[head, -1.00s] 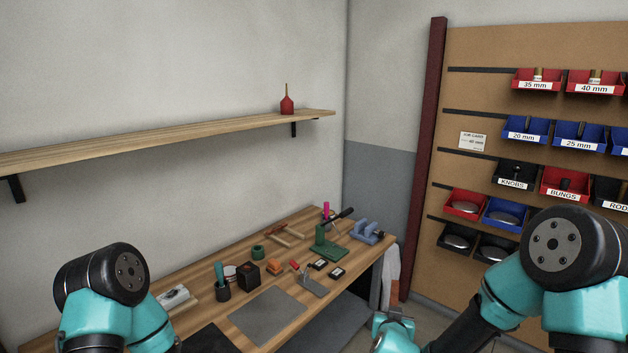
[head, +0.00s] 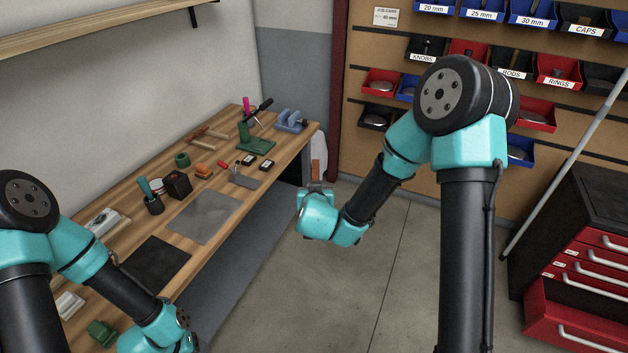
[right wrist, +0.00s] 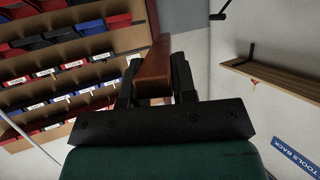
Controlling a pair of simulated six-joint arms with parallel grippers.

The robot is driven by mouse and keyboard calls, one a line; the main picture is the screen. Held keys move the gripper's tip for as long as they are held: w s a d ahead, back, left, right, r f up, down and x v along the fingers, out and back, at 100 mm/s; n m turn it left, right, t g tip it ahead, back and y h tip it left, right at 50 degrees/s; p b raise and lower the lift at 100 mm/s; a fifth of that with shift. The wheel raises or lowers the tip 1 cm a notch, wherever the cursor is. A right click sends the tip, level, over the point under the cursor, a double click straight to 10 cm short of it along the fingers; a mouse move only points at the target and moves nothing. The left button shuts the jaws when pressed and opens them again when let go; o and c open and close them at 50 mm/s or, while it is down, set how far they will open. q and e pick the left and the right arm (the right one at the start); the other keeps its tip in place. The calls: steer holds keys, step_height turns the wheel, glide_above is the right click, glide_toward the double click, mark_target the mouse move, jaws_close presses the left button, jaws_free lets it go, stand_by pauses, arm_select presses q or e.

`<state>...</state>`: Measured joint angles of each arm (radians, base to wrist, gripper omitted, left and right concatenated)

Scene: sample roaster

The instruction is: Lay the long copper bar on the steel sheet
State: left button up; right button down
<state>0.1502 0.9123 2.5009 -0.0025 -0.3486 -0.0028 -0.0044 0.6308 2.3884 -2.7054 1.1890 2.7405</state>
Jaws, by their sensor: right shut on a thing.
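The long copper bar (head: 315,169) stands up from my right gripper (head: 316,186) in the head view, beyond the front right end of the bench. In the right wrist view the bar (right wrist: 155,72) sits between the two black fingers, and the right gripper (right wrist: 156,85) is shut on it. The grey steel sheet (head: 205,217) lies flat and bare on the bench, to the left of and apart from the bar. My left arm reaches in at the lower left; its fingers do not show.
A black mat (head: 150,265) lies in front of the steel sheet. A dark block (head: 178,183), a cup of tools (head: 153,203), a green press (head: 255,140) and a blue vise (head: 290,119) stand around it. A red tool chest (head: 580,260) is at the right; open floor lies between.

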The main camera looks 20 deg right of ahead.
steer(key=w+a+r, duration=0.1)
steer(key=w+a, duration=0.1)
steer(key=a, duration=0.7)
steer(key=w+a+r, duration=0.1)
steer(key=w+a, duration=0.2)
steer(key=a, duration=0.7)
steer(key=shift+a+r, duration=0.25)
steer(key=shift+r, duration=0.05)
